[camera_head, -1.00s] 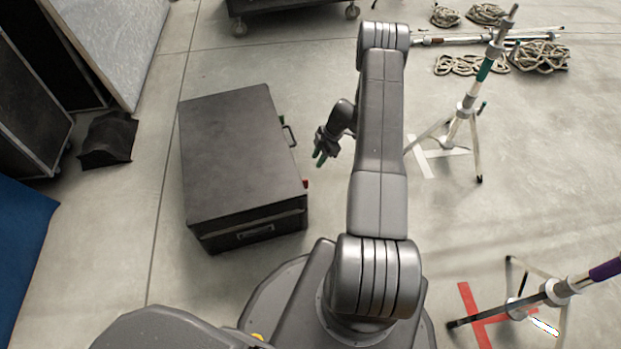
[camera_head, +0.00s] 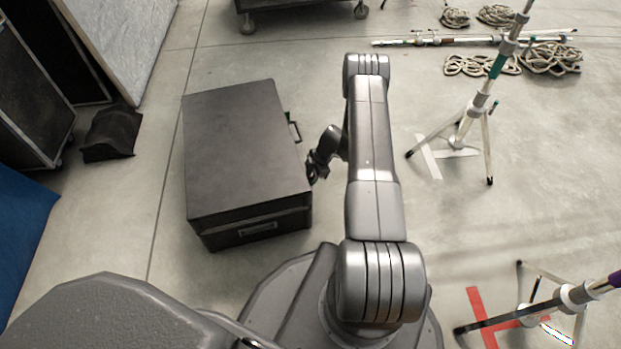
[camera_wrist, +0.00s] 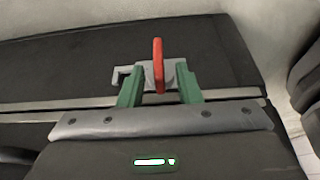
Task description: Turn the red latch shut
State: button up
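The red latch (camera_wrist: 158,65) stands upright in the wrist view, on a grey metal plate (camera_wrist: 146,76) on the side of the black case (camera_head: 245,150). Its long side runs across the case's pale metal edge strips. My gripper (camera_wrist: 157,72) has its two green fingers on either side of the latch, with a visible gap on each side. It is open. In the head view my gripper (camera_head: 314,172) is at the right side of the case, and the latch is hidden behind it.
Another stand (camera_head: 570,297) is at front right, by red floor tape (camera_head: 480,315).

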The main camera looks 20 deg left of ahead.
jog(key=shift+c, duration=0.2)
grip_shut()
jog(key=shift+s+d+f+n+t+y+b, duration=0.1)
jog(key=shift+s+d+n+t+y+b, duration=0.1)
jog(key=shift+t+y+b, duration=0.4)
jog(key=shift+s+d+f+n+t+y+b, duration=0.1)
jog(key=shift+s+t+y+b, duration=0.15)
jog(key=shift+b, duration=0.65)
jog(key=n+t+y+b, duration=0.1)
jog(key=t+y, duration=0.2)
jog(key=f+n+t+y+b, duration=0.1)
jog(key=t+y, duration=0.2)
jog(key=y, duration=0.1)
jog(key=s+d+f+n+t+y+b, duration=0.1)
jog(key=n+t+y, duration=0.1)
jog(key=t+y, duration=0.1)
jog(key=shift+s+d+f+y, duration=0.1)
jog(key=shift+f+y, duration=0.05)
jog(key=shift+y, duration=0.3)
dwell(0.5)
jog(key=shift+o, duration=0.2)
grip_release()
